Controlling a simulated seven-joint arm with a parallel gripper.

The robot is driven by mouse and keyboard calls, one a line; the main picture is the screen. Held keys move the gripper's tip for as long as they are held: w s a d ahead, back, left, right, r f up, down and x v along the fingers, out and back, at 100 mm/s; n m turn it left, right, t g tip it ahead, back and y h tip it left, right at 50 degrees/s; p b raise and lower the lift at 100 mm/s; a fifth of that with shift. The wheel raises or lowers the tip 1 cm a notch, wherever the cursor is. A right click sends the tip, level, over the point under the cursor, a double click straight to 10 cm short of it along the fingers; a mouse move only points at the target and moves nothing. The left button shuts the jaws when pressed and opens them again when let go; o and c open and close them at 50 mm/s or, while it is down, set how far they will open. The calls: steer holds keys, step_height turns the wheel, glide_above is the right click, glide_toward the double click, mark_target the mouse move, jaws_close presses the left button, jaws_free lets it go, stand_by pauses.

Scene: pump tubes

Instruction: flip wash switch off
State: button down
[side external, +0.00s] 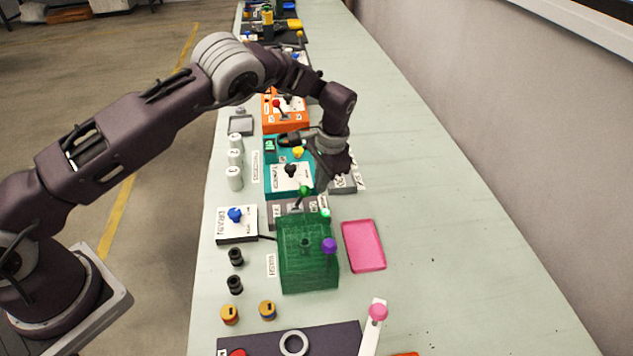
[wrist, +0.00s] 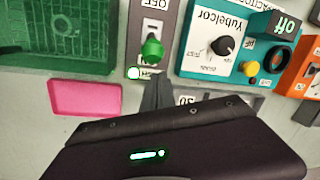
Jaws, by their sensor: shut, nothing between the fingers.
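The switch with a green ball knob (wrist: 152,50) sits on a grey panel (wrist: 140,18) with an OFF label at the picture's top. The knob also shows in the side view (side external: 305,190). A small green light (wrist: 133,72) glows beside the knob, and it shows in the side view (side external: 325,213). My gripper (wrist: 157,88) is shut and empty, with its fingertips just below the knob in the wrist view. I cannot tell whether they touch it. In the side view my gripper (side external: 322,188) is just right of the knob.
A green see-through tank (side external: 307,270) with a purple knob (side external: 329,246) and a pink tray (side external: 364,246) stand near the switch. A teal unit (side external: 289,179) lies behind, and a white box with a blue knob (side external: 235,214) lies left. The bench's right side is clear.

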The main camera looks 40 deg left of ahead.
steer(key=shift+s+a+r, duration=0.2)
steer(key=shift+s+r, duration=0.1)
steer(key=shift+s, duration=0.35)
steer(key=shift+r, duration=0.1)
